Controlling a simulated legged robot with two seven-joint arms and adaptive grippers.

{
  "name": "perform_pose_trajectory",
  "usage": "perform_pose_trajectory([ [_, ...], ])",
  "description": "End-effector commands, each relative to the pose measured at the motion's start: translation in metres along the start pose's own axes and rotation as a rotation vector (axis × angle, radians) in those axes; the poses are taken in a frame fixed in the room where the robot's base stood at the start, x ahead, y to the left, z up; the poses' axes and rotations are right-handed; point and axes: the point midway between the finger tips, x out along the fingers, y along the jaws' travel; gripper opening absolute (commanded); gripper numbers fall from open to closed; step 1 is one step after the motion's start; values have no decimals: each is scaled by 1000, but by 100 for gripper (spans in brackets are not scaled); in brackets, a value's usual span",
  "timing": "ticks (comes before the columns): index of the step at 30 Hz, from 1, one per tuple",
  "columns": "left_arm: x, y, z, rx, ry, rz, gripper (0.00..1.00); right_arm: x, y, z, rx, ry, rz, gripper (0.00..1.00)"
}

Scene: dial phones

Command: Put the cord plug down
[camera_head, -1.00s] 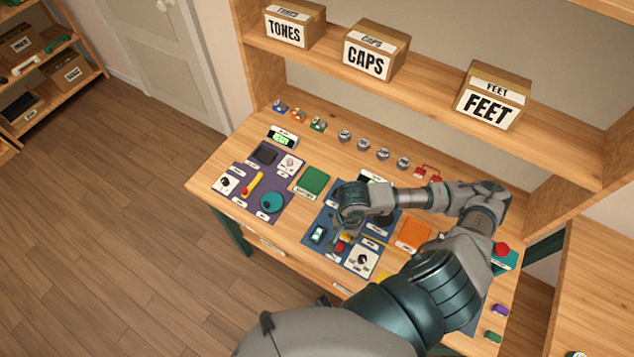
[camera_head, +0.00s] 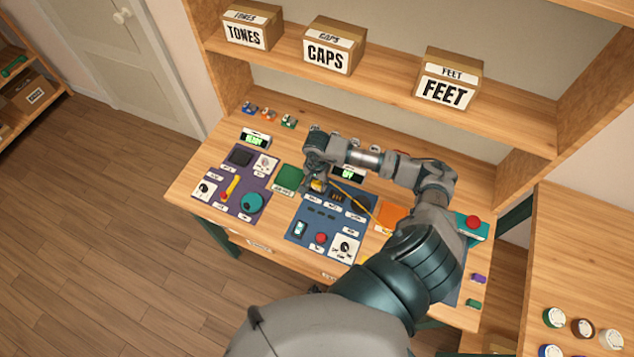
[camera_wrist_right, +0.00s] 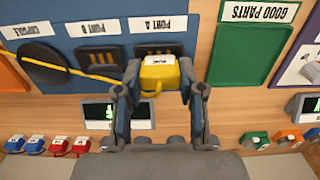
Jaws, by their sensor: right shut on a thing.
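The yellow cord plug (camera_wrist_right: 160,72) has a white label on top. My right gripper (camera_wrist_right: 158,84) is shut on it, with a finger on each side. In the wrist view the plug overlaps the blue board's edge beside Port A (camera_wrist_right: 172,50); whether it touches anything is unclear. Port B (camera_wrist_right: 101,62) is next to Port A. A yellow cord (camera_wrist_right: 75,72) runs from the plug across the board. In the head view my right gripper (camera_head: 317,181) is over the back left of the blue board (camera_head: 314,228), with the plug partly hidden. My left gripper is not in view.
A green good-parts tray (camera_head: 289,179) lies just left of the blue board. A purple board (camera_head: 232,190) with a teal disc is farther left. A lit display (camera_wrist_right: 117,112) and red parts (camera_wrist_right: 70,146) are behind the board. My right arm covers the bench's right part.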

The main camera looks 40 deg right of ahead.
Motion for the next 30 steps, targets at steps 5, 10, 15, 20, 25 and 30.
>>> perform_pose_trajectory([
  [5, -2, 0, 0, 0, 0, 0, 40, 9, 0, 0, 0, 1, -1, 6],
  [10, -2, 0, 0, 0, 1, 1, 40, 9, 0, 0, 0, 1, 0, 61],
  [15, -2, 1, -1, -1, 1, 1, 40, 8, -1, 2, 0, 2, 0, 64],
  [20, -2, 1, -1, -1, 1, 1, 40, 7, -1, 1, 0, 2, -1, 64],
  [25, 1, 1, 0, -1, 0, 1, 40, -11, -1, 0, -1, 3, -3, 64],
  [30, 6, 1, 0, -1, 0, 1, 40, -49, -1, -1, -1, 4, -5, 64],
])
